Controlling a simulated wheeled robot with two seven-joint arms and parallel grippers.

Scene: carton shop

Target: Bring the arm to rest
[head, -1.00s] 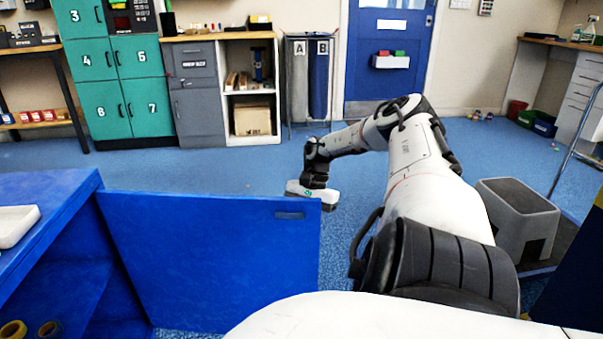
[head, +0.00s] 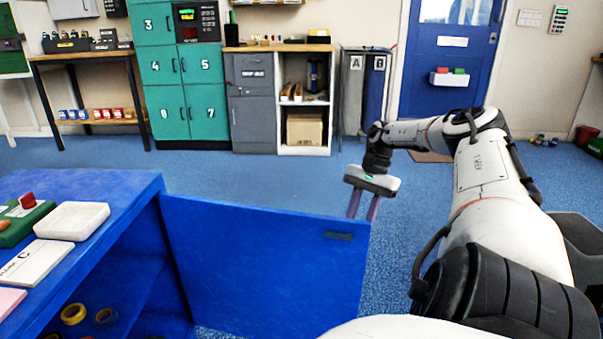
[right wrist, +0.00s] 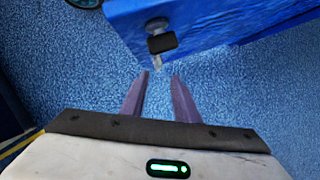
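My right arm (head: 492,190) reaches out over the floor. Its gripper (head: 362,215) points down at the free edge of an open blue cabinet door (head: 265,265). In the right wrist view the two purple fingers of the gripper (right wrist: 160,74) stand apart with only blue floor between them, so it is open and empty. A blue panel (right wrist: 205,30) with a dark latch-like fitting (right wrist: 161,42) lies just beyond the fingertips, and I see a gap between them. My left gripper is not in view.
The blue cabinet (head: 100,200) at left holds tape rolls (head: 73,314) inside. A white tray (head: 72,221), a green item (head: 22,224) and a card (head: 34,262) lie on its top. Lockers (head: 186,90) and shelves line the back wall. Floor (head: 265,180) between is clear.

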